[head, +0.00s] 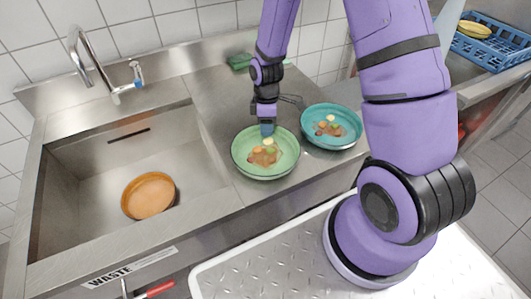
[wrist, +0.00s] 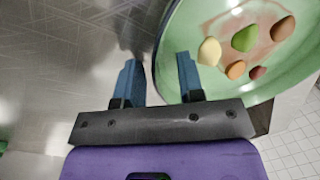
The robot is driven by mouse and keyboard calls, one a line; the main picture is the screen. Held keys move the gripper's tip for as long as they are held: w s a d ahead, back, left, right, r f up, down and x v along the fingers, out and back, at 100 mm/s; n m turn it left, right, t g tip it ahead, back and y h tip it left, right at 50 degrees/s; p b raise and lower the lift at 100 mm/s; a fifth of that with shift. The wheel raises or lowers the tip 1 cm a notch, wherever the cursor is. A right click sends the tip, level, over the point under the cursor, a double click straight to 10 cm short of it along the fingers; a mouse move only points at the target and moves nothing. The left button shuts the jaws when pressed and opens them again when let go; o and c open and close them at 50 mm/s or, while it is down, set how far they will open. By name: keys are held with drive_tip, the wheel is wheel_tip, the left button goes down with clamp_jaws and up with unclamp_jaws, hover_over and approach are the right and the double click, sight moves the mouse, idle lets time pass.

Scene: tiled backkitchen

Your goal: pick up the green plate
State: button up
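The green plate (head: 240,158) sits on the steel counter right of the sink, with several bits of food on it. My gripper (head: 267,130) reaches down at the plate's far rim in the head view. In the wrist view my gripper (wrist: 159,72) is open, its two blue fingers apart. The green plate (wrist: 218,84) fills the upper right there. Its rim passes between the fingers: the right finger is over the inside of the plate, the left finger outside. Finger height against the rim is hard to tell.
A teal plate (head: 345,139) with food stands just right of the green plate. The sink (head: 80,190) on the left holds an orange bowl (head: 148,196). A green sponge-like item (head: 240,62) lies at the back. A blue crate (head: 495,49) is at the far right.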

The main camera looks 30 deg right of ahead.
drive_tip(key=shift+c, duration=0.4)
clamp_jaws()
drive_tip(key=shift+r, duration=0.2)
